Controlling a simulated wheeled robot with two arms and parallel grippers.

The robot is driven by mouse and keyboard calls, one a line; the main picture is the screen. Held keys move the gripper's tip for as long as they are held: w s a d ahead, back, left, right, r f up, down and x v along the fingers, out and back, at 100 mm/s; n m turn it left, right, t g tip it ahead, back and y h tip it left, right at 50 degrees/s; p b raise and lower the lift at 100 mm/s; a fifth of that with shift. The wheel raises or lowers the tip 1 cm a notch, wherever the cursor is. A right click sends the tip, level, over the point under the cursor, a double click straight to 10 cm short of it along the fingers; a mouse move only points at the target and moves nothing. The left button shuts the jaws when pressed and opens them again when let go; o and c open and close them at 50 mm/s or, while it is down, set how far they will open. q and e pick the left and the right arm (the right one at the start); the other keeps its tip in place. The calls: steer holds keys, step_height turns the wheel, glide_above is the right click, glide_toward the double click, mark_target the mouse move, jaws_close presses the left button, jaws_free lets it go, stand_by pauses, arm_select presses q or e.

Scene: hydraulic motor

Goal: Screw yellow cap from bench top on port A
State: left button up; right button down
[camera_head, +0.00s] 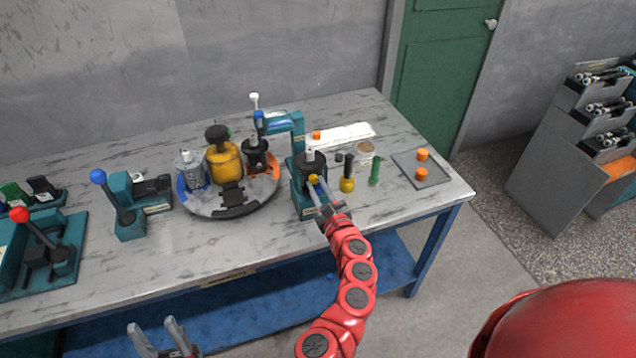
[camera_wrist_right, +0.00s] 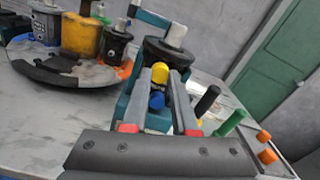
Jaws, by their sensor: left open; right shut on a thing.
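My right gripper (camera_head: 321,190) reaches in over the bench to the black motor (camera_head: 309,161) in the teal fixture (camera_head: 301,199). It is shut on the yellow cap (camera_head: 313,178), which is held at the motor's front side. In the right wrist view the yellow cap (camera_wrist_right: 160,72) sits between the two fingertips (camera_wrist_right: 160,84), with a blue part (camera_wrist_right: 157,100) just below it. I cannot tell whether the cap is seated on the port. My left gripper (camera_head: 160,336) is open and empty, low in front of the bench.
A round turntable (camera_head: 205,203) with several motors stands left of the fixture. A yellow-and-black tool (camera_head: 347,177), a green cylinder (camera_head: 375,170) and a grey tray (camera_head: 432,178) with two orange caps (camera_head: 421,155) stand to the right. Teal lever fixtures (camera_head: 125,207) are at left.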

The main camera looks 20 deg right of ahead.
steer(key=shift+m, duration=0.3)
steer(key=shift+r+m+p, duration=0.1)
steer(key=shift+m+p, duration=0.8)
steer(key=shift+p, duration=0.05)
steer(key=m+p, duration=0.1)
steer(key=m, duration=0.1)
steer(key=shift+m, duration=0.4)
steer(key=c, duration=0.9)
jaws_free()
